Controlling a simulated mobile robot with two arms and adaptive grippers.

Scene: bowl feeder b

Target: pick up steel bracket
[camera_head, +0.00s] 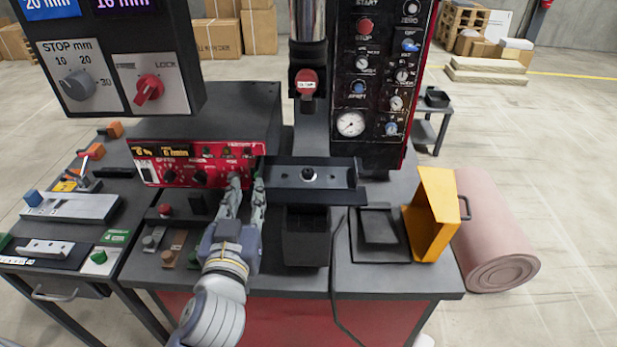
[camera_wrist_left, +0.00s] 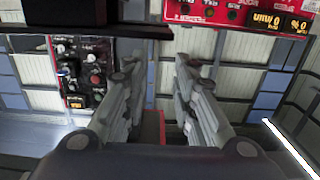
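I cannot make out a part that is surely the steel bracket. My left gripper (camera_head: 247,183) is open and empty, in front of the red control panel (camera_head: 200,165) and just left of a dark metal channel (camera_head: 283,180) on the machine table. In the left wrist view the two fingers of the left gripper (camera_wrist_left: 158,75) stand apart with nothing between them. Light grey metal pieces, one long fixture (camera_head: 75,207) and one low bar (camera_head: 45,248), lie on the left side table. My right gripper is not in view.
A black bin (camera_head: 306,248) hangs below the channel. A shallow dark tray (camera_head: 380,228) and a tilted yellow bin (camera_head: 432,215) sit at the table's right. A tall black control column (camera_head: 378,80) rises behind. A hanging control box (camera_head: 115,60) overhangs the left side.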

